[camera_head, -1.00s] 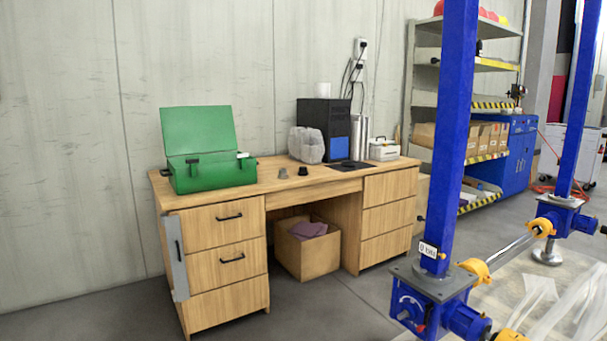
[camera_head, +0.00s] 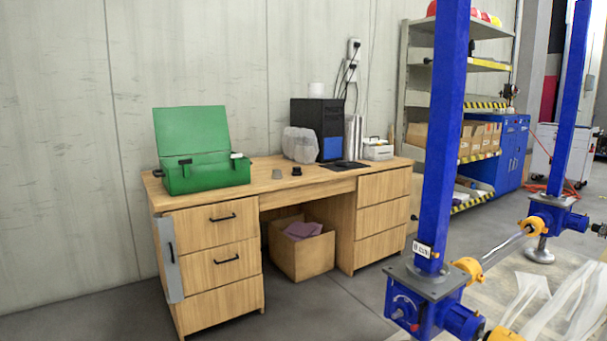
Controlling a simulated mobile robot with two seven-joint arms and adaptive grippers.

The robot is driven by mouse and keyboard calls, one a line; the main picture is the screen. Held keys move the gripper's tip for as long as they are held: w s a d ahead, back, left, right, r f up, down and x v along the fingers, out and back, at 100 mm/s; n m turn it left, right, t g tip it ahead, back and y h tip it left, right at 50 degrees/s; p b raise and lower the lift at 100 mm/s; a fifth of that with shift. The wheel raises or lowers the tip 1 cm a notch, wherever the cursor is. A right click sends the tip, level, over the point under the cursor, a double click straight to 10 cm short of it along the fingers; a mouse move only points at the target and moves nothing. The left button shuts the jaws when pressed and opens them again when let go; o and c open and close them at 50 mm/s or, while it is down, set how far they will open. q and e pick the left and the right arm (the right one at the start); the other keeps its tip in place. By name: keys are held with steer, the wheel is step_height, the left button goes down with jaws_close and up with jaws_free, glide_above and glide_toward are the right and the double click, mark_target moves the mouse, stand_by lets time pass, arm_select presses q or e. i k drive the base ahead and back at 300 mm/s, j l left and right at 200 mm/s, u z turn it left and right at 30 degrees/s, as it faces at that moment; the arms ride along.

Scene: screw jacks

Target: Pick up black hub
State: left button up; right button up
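A small black piece (camera_head: 297,171), which looks like the black hub, sits on top of the wooden desk (camera_head: 330,181), near the middle of its front edge. A similar small grey piece (camera_head: 277,174) stands just left of it. Both are small in this view and their details cannot be made out. Neither of my grippers shows in the head view.
An open green box (camera_head: 205,175) stands on the desk's left. Blue screw jacks (camera_head: 428,296) with tall posts stand at the right front. Grey floor before the desk is clear.

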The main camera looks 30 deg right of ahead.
mark_target(297, 172)
steer(key=i+z, duration=0.1)
steer(key=z, duration=0.35)
steer(key=i+z, duration=0.1)
steer(key=z, duration=0.4)
steer(key=i+z, duration=0.15)
steer(key=z, duration=0.3)
steer(key=i+j+z, duration=0.75)
steer(key=i+j, duration=0.1)
